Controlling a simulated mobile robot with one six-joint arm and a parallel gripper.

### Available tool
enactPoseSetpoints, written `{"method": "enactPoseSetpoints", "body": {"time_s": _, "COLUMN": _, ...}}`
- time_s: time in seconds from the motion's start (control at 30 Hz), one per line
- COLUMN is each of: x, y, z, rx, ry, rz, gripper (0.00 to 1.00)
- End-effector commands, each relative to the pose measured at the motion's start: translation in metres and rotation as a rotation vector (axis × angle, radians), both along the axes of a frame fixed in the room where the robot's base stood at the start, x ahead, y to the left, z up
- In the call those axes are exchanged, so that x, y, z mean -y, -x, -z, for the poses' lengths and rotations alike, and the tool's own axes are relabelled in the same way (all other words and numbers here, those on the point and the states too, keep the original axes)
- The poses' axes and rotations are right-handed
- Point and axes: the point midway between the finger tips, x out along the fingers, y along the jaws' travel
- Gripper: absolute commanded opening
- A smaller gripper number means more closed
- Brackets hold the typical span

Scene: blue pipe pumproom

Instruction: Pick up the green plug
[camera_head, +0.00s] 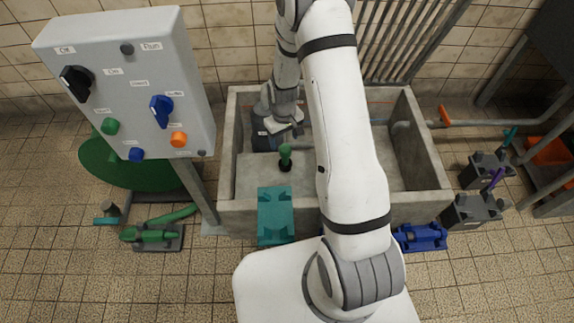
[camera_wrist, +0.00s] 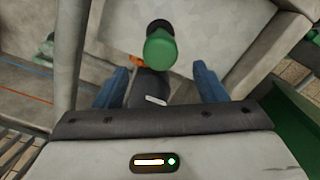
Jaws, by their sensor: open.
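The green plug (camera_head: 285,152) stands upright in the concrete basin, with a round black part (camera_head: 285,165) at its lower end. My gripper (camera_head: 284,130) is just behind and above it in the head view. In the wrist view the green plug (camera_wrist: 160,48) is ahead of the gap between the two blue fingers of my gripper (camera_wrist: 160,72). The fingers are apart, and no grip on the plug shows. The black part (camera_wrist: 159,25) shows beyond the plug there. Whether a finger touches the plug cannot be told.
The concrete basin (camera_head: 432,190) has raised walls around the plug. A dark object (camera_head: 264,140) lies left of my gripper. A control panel (camera_head: 130,80) stands at left. A teal block (camera_head: 275,215) is at the front wall. A pipe with an orange handle (camera_head: 446,116) enters from the right.

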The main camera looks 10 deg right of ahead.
Motion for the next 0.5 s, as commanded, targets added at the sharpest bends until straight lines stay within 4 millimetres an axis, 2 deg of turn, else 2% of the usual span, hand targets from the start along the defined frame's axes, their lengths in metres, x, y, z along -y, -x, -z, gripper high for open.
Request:
{"method": "enactPoseSetpoints", "body": {"time_s": 0.03, "x": 0.0, "y": -0.001, "z": 0.012, "rx": -0.002, "ry": 0.0, "rz": -0.003, "gripper": 0.65}}
{"method": "enactPoseSetpoints", "body": {"time_s": 0.1, "x": 0.0, "y": -0.001, "z": 0.02, "rx": -0.004, "ry": 0.0, "rz": -0.006, "gripper": 0.65}}
{"method": "enactPoseSetpoints", "body": {"time_s": 0.5, "x": 0.001, "y": 0.006, "z": 0.062, "rx": -0.005, "ry": 0.0, "rz": -0.007, "gripper": 0.65}}
